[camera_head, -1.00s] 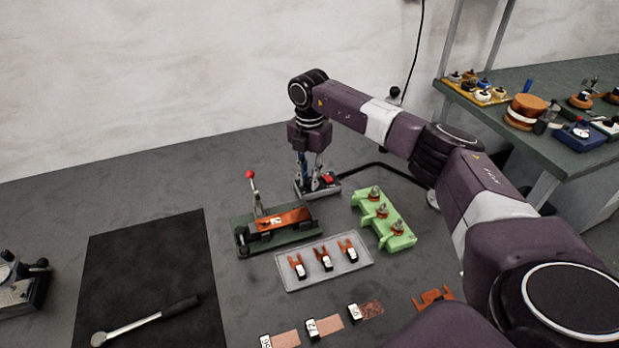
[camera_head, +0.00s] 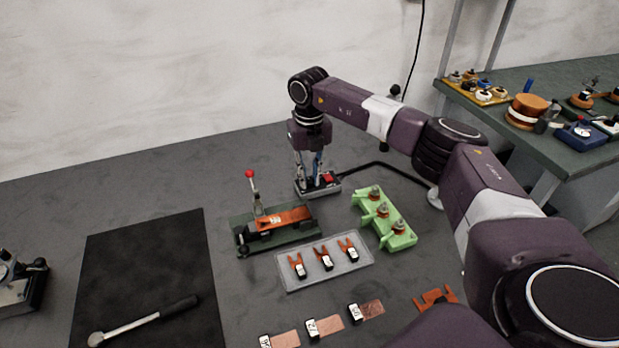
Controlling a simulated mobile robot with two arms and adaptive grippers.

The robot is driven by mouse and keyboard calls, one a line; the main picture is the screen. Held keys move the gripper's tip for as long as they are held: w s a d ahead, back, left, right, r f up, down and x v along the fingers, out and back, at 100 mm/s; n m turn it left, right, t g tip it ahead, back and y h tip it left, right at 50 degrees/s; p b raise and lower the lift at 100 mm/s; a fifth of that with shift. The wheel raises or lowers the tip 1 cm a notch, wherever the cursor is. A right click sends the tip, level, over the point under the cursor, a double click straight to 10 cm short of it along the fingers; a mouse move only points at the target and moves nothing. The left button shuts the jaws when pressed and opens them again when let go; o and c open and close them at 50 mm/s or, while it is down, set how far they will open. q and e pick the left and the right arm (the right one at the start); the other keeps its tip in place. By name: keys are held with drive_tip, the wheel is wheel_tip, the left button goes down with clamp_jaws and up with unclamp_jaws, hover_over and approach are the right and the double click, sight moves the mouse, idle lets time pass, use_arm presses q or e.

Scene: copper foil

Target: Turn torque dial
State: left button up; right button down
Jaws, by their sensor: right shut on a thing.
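My right gripper (camera_head: 313,181) points straight down at the back of the table, over a small grey device (camera_head: 330,191) with a red part on top. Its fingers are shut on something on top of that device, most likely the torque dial. The fingers hide the dial, so its setting does not show. My left gripper is not in view. A torque wrench (camera_head: 145,321) lies on a black mat (camera_head: 150,255) at the front left.
A green-based lever fixture (camera_head: 275,236) with a red knob stands in front of the gripper. A clear tray (camera_head: 357,262) with copper clips, a green block (camera_head: 398,238) and labelled foil strips (camera_head: 330,323) lie nearby. A side bench (camera_head: 550,85) is at right.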

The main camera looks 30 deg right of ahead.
sight(310, 180)
drive_tip(key=n, duration=0.6)
drive_tip(key=shift+b, duration=0.4)
drive_tip(key=n, duration=0.6)
drive_tip(key=shift+w+r+b, duration=0.1)
drive_tip(key=shift+r+b, duration=0.05)
drive_tip(key=shift+b, duration=0.15)
drive_tip(key=c, duration=1.8)
unclamp_jaws()
wheel_tip(310, 180, up, 12)
drive_tip(key=shift+f, duration=0.1)
